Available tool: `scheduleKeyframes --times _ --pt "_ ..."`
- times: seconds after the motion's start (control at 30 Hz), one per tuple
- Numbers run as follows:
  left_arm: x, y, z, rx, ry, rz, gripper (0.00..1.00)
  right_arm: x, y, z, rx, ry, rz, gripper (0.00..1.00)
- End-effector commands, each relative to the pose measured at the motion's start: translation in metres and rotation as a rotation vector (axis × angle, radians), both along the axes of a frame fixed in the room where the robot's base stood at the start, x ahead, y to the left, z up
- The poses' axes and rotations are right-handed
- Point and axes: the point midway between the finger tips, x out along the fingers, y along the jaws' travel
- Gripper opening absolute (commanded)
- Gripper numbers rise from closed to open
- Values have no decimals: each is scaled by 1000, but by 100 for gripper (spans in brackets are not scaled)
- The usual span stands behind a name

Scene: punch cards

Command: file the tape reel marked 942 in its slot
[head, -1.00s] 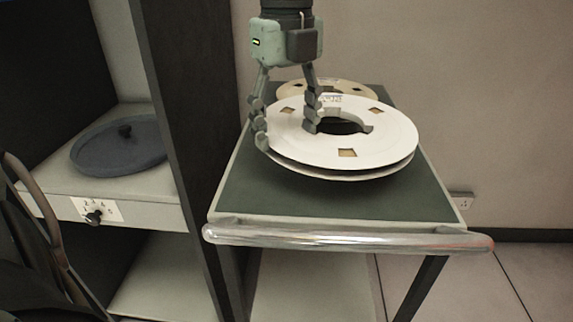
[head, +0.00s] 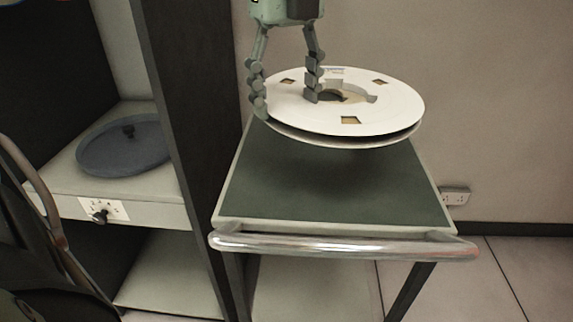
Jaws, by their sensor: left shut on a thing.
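A large white tape reel (head: 390,110) with small square windows hangs nearly level above the cart top. My left gripper (head: 284,104) is shut on the left part of the reel, one finger in the hub opening and the other outside the rim. A label sits at the reel's far side, but its number is too small to read. The second, beige reel behind it is hidden now, apart from what may show through the hub. My right gripper is not in view.
The cart (head: 330,187) has a dark green top and a chrome handle (head: 345,244) in front. At left, a dark cabinet (head: 185,150) has a shelf bearing a blue-grey round lid with a knob (head: 125,150). A numbered plate with a black knob (head: 100,217) is on the shelf front. A wall socket (head: 455,196) is at right.

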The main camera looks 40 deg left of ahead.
Motion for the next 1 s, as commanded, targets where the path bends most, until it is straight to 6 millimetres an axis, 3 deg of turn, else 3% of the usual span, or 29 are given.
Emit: scheduleKeyframes --times 0.03,0.37,0.6,1.0 --pt "1 0 10 0 -8 1 9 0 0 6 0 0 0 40" --pt "1 0 39 0 -7 0 9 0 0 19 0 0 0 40" --pt "2 0 57 0 -8 1 9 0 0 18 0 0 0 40" --pt "1 0 63 0 -5 0 9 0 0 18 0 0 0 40"
